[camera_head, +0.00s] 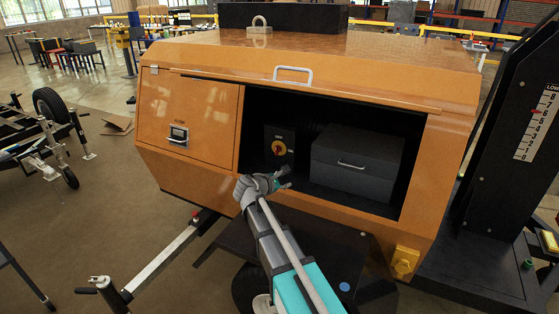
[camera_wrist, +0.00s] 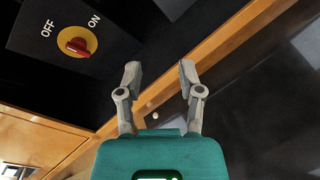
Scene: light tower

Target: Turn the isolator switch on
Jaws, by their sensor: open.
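The isolator switch (camera_head: 279,147) is a red knob on a yellow disc, set on a dark box inside the open bay of the orange tower. In the wrist view the switch (camera_wrist: 77,44) is at the upper left, with the labels OFF and ON printed beside it. The red knob's exact pointing direction is hard to tell. My gripper (camera_head: 285,177) is in front of the bay, a little below and right of the switch. In the wrist view my gripper (camera_wrist: 158,75) is open and empty, with its fingers apart and not touching the switch.
A dark grey box (camera_head: 350,165) with a silver handle sits in the bay right of the switch. The bay's orange lower edge (camera_wrist: 220,52) crosses behind my fingers. A closed orange door (camera_head: 187,118) with a latch is at the left. A black mast (camera_head: 510,130) stands at the right.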

